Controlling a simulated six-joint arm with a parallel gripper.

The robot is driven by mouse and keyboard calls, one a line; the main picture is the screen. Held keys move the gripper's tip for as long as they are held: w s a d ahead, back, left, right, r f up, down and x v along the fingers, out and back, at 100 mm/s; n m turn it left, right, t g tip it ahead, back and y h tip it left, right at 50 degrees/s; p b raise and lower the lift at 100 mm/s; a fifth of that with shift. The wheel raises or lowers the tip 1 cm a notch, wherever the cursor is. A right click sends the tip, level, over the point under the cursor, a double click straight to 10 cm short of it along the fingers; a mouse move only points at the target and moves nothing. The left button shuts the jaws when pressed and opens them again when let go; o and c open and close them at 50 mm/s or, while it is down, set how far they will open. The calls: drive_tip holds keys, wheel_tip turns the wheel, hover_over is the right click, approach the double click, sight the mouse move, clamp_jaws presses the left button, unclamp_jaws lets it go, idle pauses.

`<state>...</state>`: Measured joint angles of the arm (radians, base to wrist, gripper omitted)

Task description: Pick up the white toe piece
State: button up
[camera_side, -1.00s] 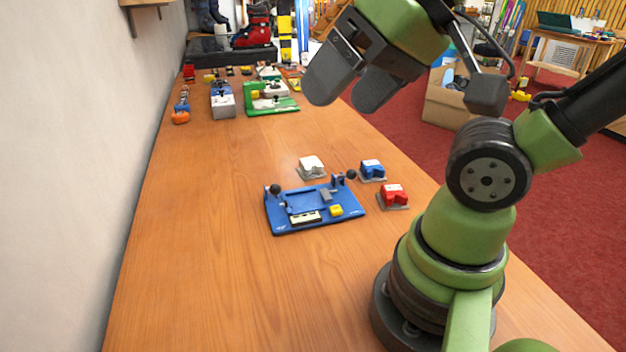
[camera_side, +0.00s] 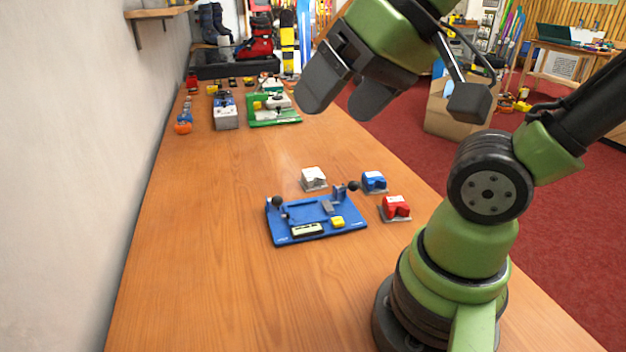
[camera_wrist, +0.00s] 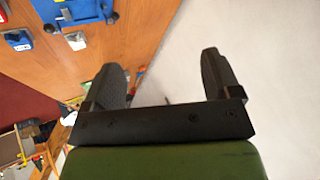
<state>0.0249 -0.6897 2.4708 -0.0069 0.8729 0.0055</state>
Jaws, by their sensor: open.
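The white toe piece (camera_side: 313,177) sits on a small grey base on the wooden bench, just behind the blue fixture (camera_side: 300,240). It also shows near the top left of the wrist view (camera_wrist: 77,40), beside the blue fixture (camera_wrist: 70,12). My gripper (camera_side: 337,108) is open and empty, high above the bench and well apart from the toe piece. In the wrist view its two fingers (camera_wrist: 160,68) are spread, with the pale wall and bench edge beyond them.
A blue piece (camera_side: 374,181) and a red piece (camera_side: 395,207) stand right of the white one. A green fixture (camera_side: 275,120) and a grey-blue unit (camera_side: 226,115) stand farther back.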

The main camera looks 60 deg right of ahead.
drive_tip(key=w+d+f+m+g+h, duration=0.1)
drive_tip(key=w+d+m+h, duration=0.1)
drive_tip(key=w+d, duration=0.5)
drive_tip(key=m+g+h, duration=0.2)
drive_tip(key=g, duration=0.1)
hover_over(313, 174)
drive_tip(key=s+a, duration=0.1)
drive_tip(key=s, duration=0.1)
wheel_tip(313, 174, down, 24)
drive_tip(key=shift+h, duration=0.3)
drive_tip(key=shift+w+x, duration=0.1)
drive_tip(key=shift+x, duration=1.4)
drive_tip(key=shift+w+x, duration=0.15)
drive_tip(key=shift+x, duration=1.35)
drive_tip(key=shift+a+r, duration=0.1)
